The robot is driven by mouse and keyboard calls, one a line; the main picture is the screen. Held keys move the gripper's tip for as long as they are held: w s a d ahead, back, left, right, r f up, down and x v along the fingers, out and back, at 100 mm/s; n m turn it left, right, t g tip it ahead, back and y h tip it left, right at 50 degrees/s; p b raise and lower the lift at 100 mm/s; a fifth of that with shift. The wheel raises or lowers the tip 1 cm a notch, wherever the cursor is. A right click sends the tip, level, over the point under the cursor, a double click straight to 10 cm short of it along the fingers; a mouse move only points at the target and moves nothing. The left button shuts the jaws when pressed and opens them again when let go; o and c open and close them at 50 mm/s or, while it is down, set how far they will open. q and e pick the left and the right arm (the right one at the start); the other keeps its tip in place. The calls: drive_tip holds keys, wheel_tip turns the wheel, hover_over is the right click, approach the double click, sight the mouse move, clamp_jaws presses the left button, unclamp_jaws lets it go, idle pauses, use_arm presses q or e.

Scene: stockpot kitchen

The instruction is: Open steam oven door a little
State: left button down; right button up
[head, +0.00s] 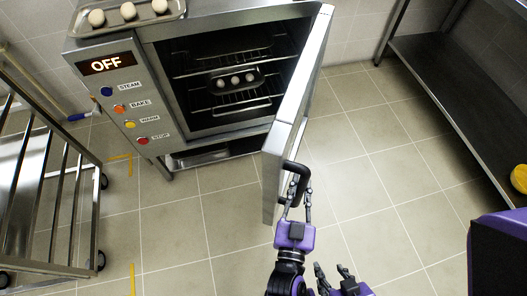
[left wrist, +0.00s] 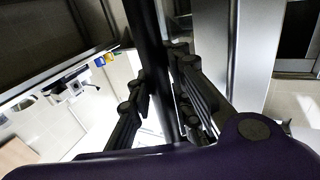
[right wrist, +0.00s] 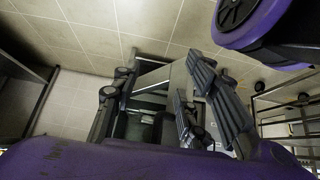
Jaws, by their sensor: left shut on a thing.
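The steam oven (head: 160,62) stands at the upper left of the head view. Its door (head: 300,95) is hinged on the right and stands wide open, swung out toward me. My left gripper (head: 295,200) is shut on the dark door handle (head: 298,168). In the left wrist view the handle (left wrist: 148,30) runs as a dark bar between the fingers. My right gripper (head: 335,277) is low in the head view, apart from the door. In the right wrist view its fingers (right wrist: 165,85) are spread, with nothing visibly held.
The oven display (head: 107,64) reads OFF above several buttons. A tray with dough balls (head: 235,80) is inside; another tray (head: 120,22) lies on top. A metal rack cart (head: 50,200) stands left, a dark shelf (head: 450,90) right. Tiled floor (head: 370,150) is clear right of the door.

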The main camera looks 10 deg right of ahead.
use_arm(q)
drive_tip(key=shift+s+d+f, duration=0.1)
drive_tip(key=shift+s+f, duration=0.05)
drive_tip(key=shift+f, duration=0.05)
use_arm(e)
drive_tip(key=shift+s, duration=0.1)
use_arm(q)
drive_tip(key=c, duration=1.9)
unclamp_jaws()
drive_tip(key=shift+o, duration=1.4)
drive_tip(key=shift+r, duration=0.1)
use_arm(e)
drive_tip(key=shift+s+d, duration=0.1)
drive_tip(key=shift+s, duration=0.4)
